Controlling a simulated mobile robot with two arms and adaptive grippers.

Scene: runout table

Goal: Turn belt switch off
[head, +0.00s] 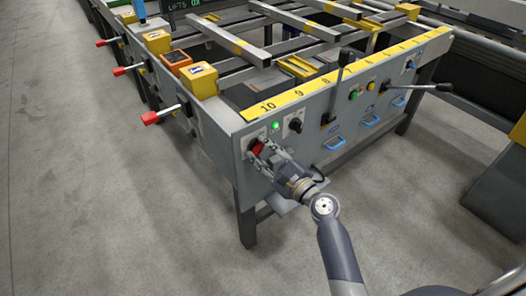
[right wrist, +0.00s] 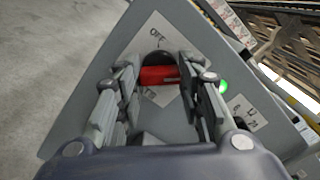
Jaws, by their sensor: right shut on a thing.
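The belt switch is a red handle (head: 257,146) on a dark round base, on a pale label plate at the left end of the table's grey front panel. In the right wrist view the red handle (right wrist: 158,76) lies crosswise between the fingers, with the word OFF above it; the lower lettering is partly hidden. My right gripper (head: 264,153) is shut on the red handle, its fingers on either side. A green lamp (head: 276,126) beside the switch is lit and also shows in the right wrist view (right wrist: 223,86). My left gripper is not in view.
A black knob (head: 295,125) sits right of the lamp. Farther right are a black lever (head: 341,77), a long lever (head: 420,88) and blue handles (head: 334,143). Red-tipped levers (head: 150,118) stick out on the left side. The floor at left is clear.

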